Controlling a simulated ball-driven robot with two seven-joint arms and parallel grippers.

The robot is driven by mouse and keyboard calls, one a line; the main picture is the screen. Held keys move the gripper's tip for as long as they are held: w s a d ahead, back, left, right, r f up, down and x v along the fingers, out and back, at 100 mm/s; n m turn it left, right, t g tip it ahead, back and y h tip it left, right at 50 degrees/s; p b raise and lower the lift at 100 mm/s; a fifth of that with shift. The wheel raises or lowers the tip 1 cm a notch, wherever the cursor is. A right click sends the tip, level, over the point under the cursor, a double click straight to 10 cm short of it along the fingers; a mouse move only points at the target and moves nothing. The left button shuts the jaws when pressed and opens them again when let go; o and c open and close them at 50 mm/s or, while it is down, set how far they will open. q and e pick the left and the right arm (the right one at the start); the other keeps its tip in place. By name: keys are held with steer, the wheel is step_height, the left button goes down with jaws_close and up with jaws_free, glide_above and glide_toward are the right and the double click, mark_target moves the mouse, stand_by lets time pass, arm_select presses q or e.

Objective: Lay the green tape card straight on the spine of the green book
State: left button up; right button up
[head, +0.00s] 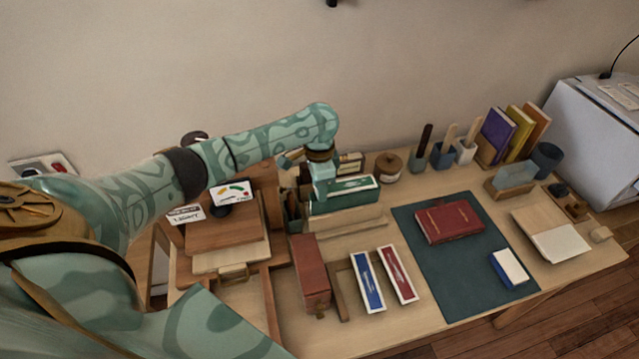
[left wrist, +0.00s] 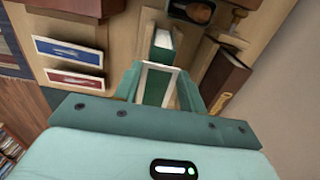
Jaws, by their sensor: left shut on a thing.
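My left gripper (head: 320,190) reaches down over the green book (head: 347,198) at the back middle of the table. In the left wrist view my left gripper (left wrist: 160,92) is shut on the green tape card (left wrist: 155,88), a green panel with a white border between the fingers. Beyond the card, the green book (left wrist: 164,52) shows with a pale patch on it. The fingers hide part of both; I cannot tell whether card and book touch. My right gripper is not in view.
Blue (head: 367,281) and red (head: 398,275) cards lie in front, beside a dark red block (head: 310,273). A red book (head: 449,221) lies on a dark green mat (head: 447,285). A round wooden pot (head: 389,166) stands behind. The mat's front left is clear.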

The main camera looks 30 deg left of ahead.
arm_select(q)
steer(key=shift+f, duration=0.7)
stand_by(0.6)
steer(key=o, duration=1)
step_height(320, 180, up, 7)
steer(key=p, duration=0.8)
stand_by(0.3)
